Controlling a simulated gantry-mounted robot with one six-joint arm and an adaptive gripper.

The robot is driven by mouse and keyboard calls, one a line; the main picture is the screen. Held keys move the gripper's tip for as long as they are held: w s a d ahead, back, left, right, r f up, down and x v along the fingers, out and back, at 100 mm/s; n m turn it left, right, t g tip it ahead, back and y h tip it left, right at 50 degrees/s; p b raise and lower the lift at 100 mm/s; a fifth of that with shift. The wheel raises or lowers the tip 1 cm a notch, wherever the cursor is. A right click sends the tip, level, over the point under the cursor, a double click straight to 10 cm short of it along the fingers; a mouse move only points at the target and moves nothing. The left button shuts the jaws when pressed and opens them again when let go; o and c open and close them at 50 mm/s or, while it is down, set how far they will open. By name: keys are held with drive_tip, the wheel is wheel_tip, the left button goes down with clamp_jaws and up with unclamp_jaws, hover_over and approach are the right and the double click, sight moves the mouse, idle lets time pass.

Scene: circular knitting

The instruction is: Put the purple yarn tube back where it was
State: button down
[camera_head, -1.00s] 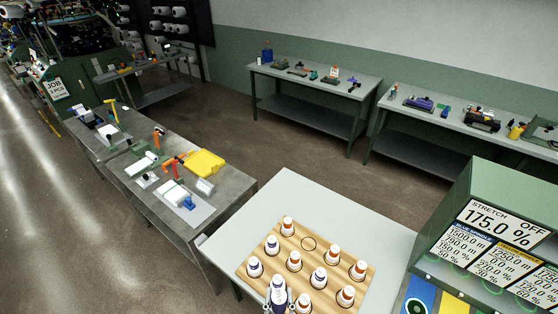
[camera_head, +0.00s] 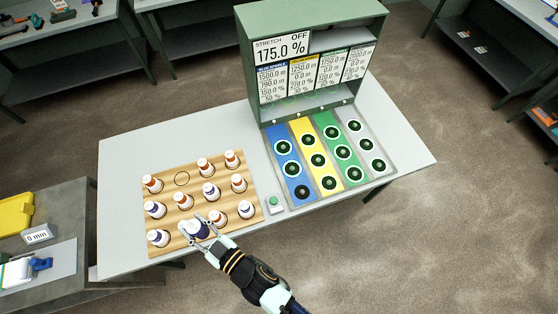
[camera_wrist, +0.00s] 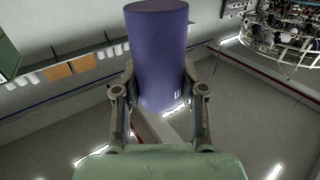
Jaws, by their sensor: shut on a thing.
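My gripper (camera_head: 205,225) is shut on a purple yarn tube (camera_head: 196,229) with a pale top, over the front edge of the wooden board (camera_head: 181,248). In the wrist view the purple tube (camera_wrist: 157,55) fills the space between the two fingers (camera_wrist: 160,95). I cannot tell whether its base touches the board. The board holds several other tubes with white tops, some purple, such as the one at the front left (camera_head: 158,238), and some orange.
The board lies on a grey table (camera_head: 125,160). To the right stand a green machine (camera_head: 250,75) and a panel with blue, yellow, green and white strips (camera_head: 283,165) bearing round dark holders. A green button (camera_head: 273,202) sits between board and panel.

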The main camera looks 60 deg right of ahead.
drive_tip(key=s+d+f+m+g+h+b, duration=0.1)
drive_tip(key=s+d+f+m+h, duration=0.15)
drive_tip(key=d, duration=0.65)
drive_tip(key=s+d+f+m+g+h+b, duration=0.15)
drive_tip(key=d+h, duration=0.25)
drive_tip(key=d, duration=0.6)
drive_tip(key=s+d+f+m+g+h+b, duration=0.1)
drive_tip(key=s+d+f+m+g+h, duration=0.15)
drive_tip(key=s+d, duration=0.45)
drive_tip(key=s+d+f+m+g+h+b, duration=0.1)
drive_tip(key=s+d+m+h+b, duration=0.15)
drive_tip(key=d, duration=0.85)
drive_tip(key=shift+h, duration=0.45)
drive_tip(key=shift+s+a+f+b, duration=0.1)
drive_tip(key=shift+s+f+b, duration=0.1)
drive_tip(key=shift+f+b, duration=4)
drive_tip(key=shift+s+a+f+b, duration=0.15)
drive_tip(key=shift+f+b, duration=2.7)
drive_tip(key=shift+f, duration=2.5)
drive_tip(key=shift+f, duration=0.2)
drive_tip(key=c, duration=0.7)
unclamp_jaws()
drive_tip(key=shift+o, duration=0.2)
